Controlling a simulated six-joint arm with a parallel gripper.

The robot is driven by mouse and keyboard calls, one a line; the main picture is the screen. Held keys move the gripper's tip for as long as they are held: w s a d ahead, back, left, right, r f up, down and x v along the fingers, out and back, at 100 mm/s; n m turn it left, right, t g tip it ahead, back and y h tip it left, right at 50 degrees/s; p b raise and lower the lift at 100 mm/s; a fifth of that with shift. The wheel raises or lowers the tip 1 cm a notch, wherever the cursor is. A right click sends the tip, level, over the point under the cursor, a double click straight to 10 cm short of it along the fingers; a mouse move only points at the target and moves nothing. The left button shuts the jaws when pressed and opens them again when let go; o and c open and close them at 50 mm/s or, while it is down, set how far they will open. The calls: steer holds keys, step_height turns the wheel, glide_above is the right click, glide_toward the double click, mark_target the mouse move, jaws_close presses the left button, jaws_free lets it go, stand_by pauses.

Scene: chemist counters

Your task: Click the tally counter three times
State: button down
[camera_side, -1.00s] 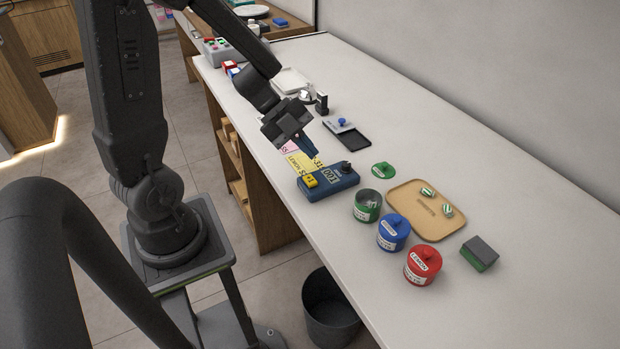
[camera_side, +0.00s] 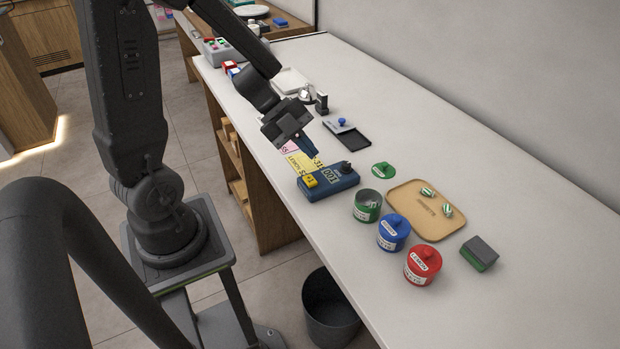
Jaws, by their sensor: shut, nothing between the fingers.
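The tally counter (camera_side: 327,182) is a dark blue box lying on the white counter near its front edge. It has a yellow button (camera_side: 310,180) at its left front, pale digits on its top and a dark knob (camera_side: 346,167) at its right back. My gripper (camera_side: 311,151) points down just behind the tally counter, over the yellow and pink paper slips. Its fingers are shut and empty. I see no contact with the button, and the exact gap between fingertips and counter is hard to tell.
An open green tin (camera_side: 367,206), a blue tin (camera_side: 393,233) and a red tin (camera_side: 422,264) stand to the right. Behind them are a green lid (camera_side: 383,170) and a tan tray (camera_side: 415,222). A stamp pad (camera_side: 352,137) lies behind the gripper.

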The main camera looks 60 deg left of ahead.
mark_target(308, 180)
step_height(308, 180, up, 4)
steer(key=shift+f, duration=0.1)
stand_by(0.4)
steer(key=shift+f, duration=0.1)
steer(key=shift+f, duration=4.3)
steer(key=shift+f, duration=0.2)
steer(key=shift+f, duration=0.25)
